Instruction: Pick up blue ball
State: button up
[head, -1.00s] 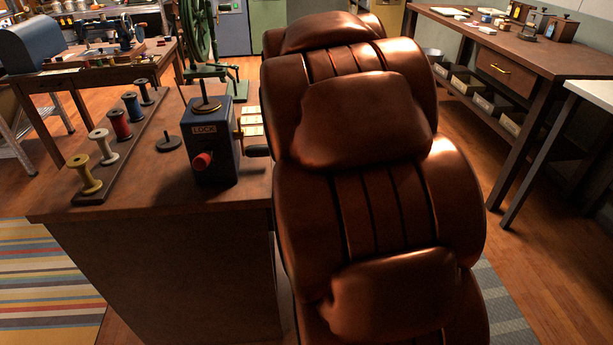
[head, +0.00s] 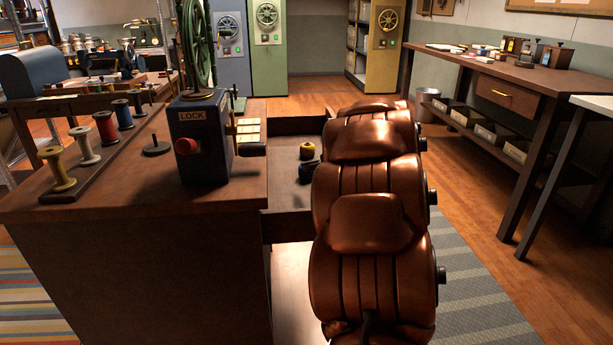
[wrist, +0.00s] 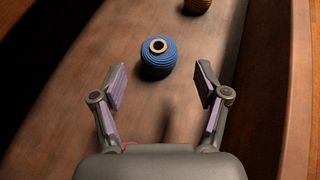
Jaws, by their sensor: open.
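The blue ball (wrist: 158,66) is ribbed, with a gold ring around a dark hole on top. In the wrist view it sits on the brown wooden floor of a tray-like surface (wrist: 60,110), beyond my fingertips and roughly centred between them. My gripper (wrist: 162,84) is open and empty, with one finger on each side and clear space between. The ball appears apart from both fingers. In the head view I cannot make out the blue ball; a dark shape, perhaps my gripper, shows beside my brown arm.
A yellow ball (wrist: 197,4) lies beyond the blue one; it also shows in the head view (head: 307,151). A wooden side wall (wrist: 283,80) runs along the right. The navy LOCK box (head: 200,135) and several thread spools (head: 105,128) stand on the bench at left.

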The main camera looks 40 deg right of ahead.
jog(key=shift+b+x, duration=0.6)
jog(key=shift+x, duration=2.5)
jog(key=shift+d+r, duration=0.15)
jog(key=shift+d, duration=0.05)
jog(key=c, duration=0.8)
